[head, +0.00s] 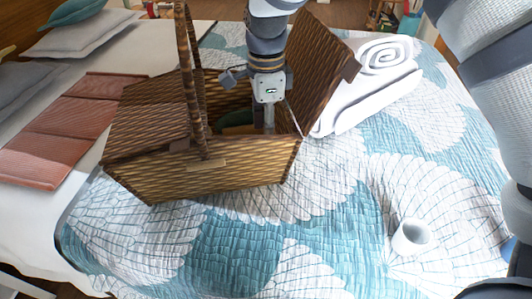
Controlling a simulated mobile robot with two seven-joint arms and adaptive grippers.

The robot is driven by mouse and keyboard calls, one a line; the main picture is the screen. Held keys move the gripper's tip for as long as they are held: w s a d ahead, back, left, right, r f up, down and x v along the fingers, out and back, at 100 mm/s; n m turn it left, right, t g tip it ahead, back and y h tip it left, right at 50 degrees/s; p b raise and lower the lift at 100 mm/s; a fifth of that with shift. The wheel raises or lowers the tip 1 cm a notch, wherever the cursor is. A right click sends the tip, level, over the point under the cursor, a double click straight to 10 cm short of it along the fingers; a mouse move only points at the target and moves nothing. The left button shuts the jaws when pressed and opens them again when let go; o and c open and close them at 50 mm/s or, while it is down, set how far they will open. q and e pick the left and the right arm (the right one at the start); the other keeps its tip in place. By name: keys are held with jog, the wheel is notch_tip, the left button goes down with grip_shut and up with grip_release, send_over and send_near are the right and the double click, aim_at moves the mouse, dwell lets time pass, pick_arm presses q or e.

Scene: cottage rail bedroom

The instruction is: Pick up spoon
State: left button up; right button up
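A brown wicker picnic basket (205,180) stands on the bed with its handle upright. Its right lid is raised and its left lid lies over the left part. My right gripper (266,104) points down into the open right part of the basket, behind the front wall. Its lower end is partly hidden, so I cannot tell whether its fingers are open or shut on something. A dark green rounded thing (236,118) shows inside the basket, left of the gripper. No spoon can be made out. My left gripper is not in view.
A rolled white towel (372,85) lies right of the basket. A white cup (411,237) stands on the teal and white quilt (240,255) at front right. A folded reddish cloth (55,140) and pillows (85,35) lie at left. The quilt before the basket is clear.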

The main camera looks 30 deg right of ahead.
jog(key=shift+w+f, duration=0.1)
jog(key=shift+f, duration=0.5)
grip_shut()
jog(key=shift+r, duration=0.15)
